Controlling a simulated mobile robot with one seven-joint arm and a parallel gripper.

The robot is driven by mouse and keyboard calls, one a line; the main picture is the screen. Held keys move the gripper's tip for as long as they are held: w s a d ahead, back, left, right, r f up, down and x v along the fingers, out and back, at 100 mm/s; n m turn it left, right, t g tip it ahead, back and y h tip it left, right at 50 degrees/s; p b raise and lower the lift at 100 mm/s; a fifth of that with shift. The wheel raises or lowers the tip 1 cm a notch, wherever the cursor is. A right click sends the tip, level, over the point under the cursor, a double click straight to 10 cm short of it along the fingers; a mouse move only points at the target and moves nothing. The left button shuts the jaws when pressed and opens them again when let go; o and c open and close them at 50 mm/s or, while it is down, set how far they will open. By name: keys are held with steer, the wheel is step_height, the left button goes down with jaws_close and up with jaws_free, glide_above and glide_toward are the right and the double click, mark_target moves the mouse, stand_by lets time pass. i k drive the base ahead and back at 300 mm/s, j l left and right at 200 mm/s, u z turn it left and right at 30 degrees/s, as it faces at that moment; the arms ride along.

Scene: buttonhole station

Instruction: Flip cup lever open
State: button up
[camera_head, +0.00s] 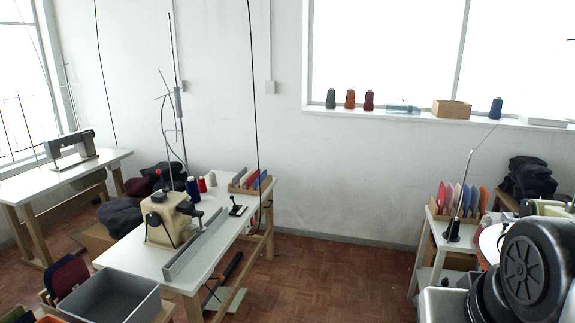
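A beige buttonhole machine (170,218) with black knobs stands on a white table (125,258) at left centre. Another beige machine (545,208) shows in part at the right edge, behind a large dark round part that seems to be my own arm. I cannot make out a cup lever on either machine. A small black piece with an upright handle (237,209) sits on the white table, right of the first machine. My gripper is not in view.
A long grey rail (196,243) lies along the white table, with thread cones (193,190) behind. A grey bin (105,295) stands at front left. A small white stand (440,240) holds colored folders at right. The brown floor (325,275) between is clear.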

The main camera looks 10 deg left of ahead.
mark_target(158, 171)
steer(key=u, duration=1.7)
steer(key=i+l+u, duration=0.55)
steer(key=l+u, duration=0.2)
steer(key=i+l+u, duration=0.1)
steer(key=l, duration=0.25)
steer(key=i+l+u, duration=0.1)
steer(key=l, duration=0.3)
steer(key=i+l+u, duration=0.1)
steer(key=l, duration=0.3)
steer(key=i+l, duration=0.15)
steer(key=l, duration=0.25)
steer(key=i+l, duration=0.1)
steer(key=l, duration=0.3)
steer(key=i+l, duration=0.15)
steer(key=l, duration=0.25)
steer(key=i+l, duration=0.15)
steer(key=l, duration=0.25)
steer(key=i+l, duration=0.1)
steer(key=l, duration=0.3)
steer(key=i+l+u, duration=0.1)
steer(key=l, duration=0.35)
steer(key=i+l, duration=0.2)
steer(key=l, duration=0.2)
